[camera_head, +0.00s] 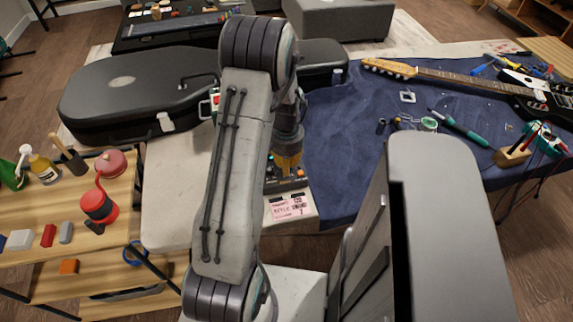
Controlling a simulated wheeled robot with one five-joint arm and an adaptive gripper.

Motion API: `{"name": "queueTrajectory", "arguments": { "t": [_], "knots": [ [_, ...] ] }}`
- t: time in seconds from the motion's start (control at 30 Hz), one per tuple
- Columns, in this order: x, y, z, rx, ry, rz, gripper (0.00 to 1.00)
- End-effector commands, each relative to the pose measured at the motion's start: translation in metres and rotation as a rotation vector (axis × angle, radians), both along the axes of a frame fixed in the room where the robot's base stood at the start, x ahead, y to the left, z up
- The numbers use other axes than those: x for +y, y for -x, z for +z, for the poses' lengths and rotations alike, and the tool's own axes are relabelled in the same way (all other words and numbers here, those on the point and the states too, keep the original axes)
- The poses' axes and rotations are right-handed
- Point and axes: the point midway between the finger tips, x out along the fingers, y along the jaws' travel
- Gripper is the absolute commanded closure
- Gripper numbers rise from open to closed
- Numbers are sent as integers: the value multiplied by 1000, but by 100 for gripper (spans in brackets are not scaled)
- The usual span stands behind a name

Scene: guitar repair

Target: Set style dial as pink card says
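The pink card (287,207) lies at the front of a pale panel below a dark control unit. It has printed lettering that is too small to read with certainty. The dark unit (291,184) shows small knobs and an orange light, partly hidden by my arm. I cannot tell which knob is the style dial. The end of my arm with my gripper (286,166) points down over this unit, with a yellow part showing just above it. My forearm hides much of it, so its fingers and any contact with a dial cannot be made out.
A black guitar case (135,92) lies on the left of the bench. A guitar (455,78) and tools lie on the blue cloth (340,125) at right. A wooden shelf (75,215) with bottles and a red item (98,206) stands at left.

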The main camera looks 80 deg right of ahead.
Motion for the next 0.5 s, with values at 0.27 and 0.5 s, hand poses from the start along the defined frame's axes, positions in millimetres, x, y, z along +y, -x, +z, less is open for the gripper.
{"name": "queueTrajectory", "arguments": {
  "t": [0.27, 0.5],
  "knots": [
    [0, 0, -3, 0, -1, -93, 100],
    [1, 0, -3, 0, -1, -260, 100]
  ]
}}
